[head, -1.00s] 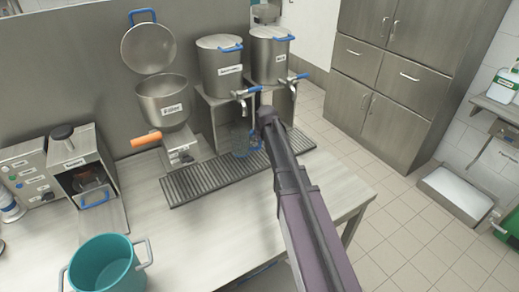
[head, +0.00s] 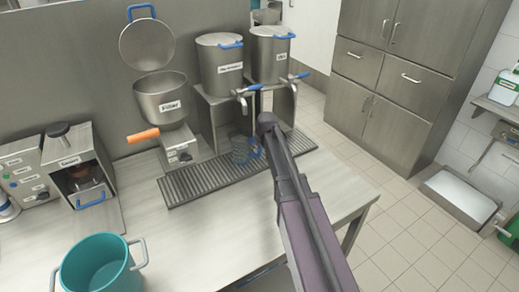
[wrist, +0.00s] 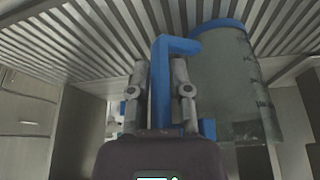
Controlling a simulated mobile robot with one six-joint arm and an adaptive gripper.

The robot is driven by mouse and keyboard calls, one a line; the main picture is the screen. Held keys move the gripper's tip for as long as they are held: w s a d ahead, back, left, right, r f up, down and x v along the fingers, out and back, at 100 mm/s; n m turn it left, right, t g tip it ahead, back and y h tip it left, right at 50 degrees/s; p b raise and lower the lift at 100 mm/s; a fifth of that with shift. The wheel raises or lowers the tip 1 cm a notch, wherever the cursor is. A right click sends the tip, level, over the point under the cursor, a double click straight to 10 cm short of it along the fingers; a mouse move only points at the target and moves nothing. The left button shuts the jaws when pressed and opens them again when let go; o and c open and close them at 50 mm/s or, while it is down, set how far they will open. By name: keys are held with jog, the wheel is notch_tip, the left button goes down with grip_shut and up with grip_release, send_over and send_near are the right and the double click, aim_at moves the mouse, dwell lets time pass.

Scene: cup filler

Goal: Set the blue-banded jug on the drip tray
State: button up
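The blue-banded jug (head: 240,151) is a see-through grey vessel with a blue handle, partly hidden by my arm in the head view. It also shows in the wrist view (wrist: 232,85), with its blue band close to the slats. The drip tray (head: 195,183) is a long dark ribbed grate along the table; its slats show in the wrist view (wrist: 75,35). The jug is over the tray, upright; I cannot tell if its base touches the slats. My gripper (wrist: 160,75) has its two fingers closed on either side of the jug's blue handle.
Two labelled urns (head: 220,65) with blue-levered taps stand on stands behind the tray. A filler hopper (head: 161,98) with an orange handle stands left of them. A teal pot (head: 95,265) is at the front left.

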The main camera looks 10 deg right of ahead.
jog(key=shift+o, duration=0.8)
jog(key=shift+r, duration=0.15)
jog(key=p+v, duration=1.1)
jog(key=v, duration=0.1)
dwell(0.8)
jog(key=s+a+g, duration=0.1)
jog(key=s+g, duration=0.1)
jog(key=s, duration=1)
jog(key=s+a+f+m+g, duration=0.1)
jog(key=s+a+g, duration=0.1)
jog(key=s, duration=1)
jog(key=shift+s+a+f+g+h, duration=0.25)
jog(key=shift+s+g+h, duration=0.05)
jog(key=shift+f, duration=0.1)
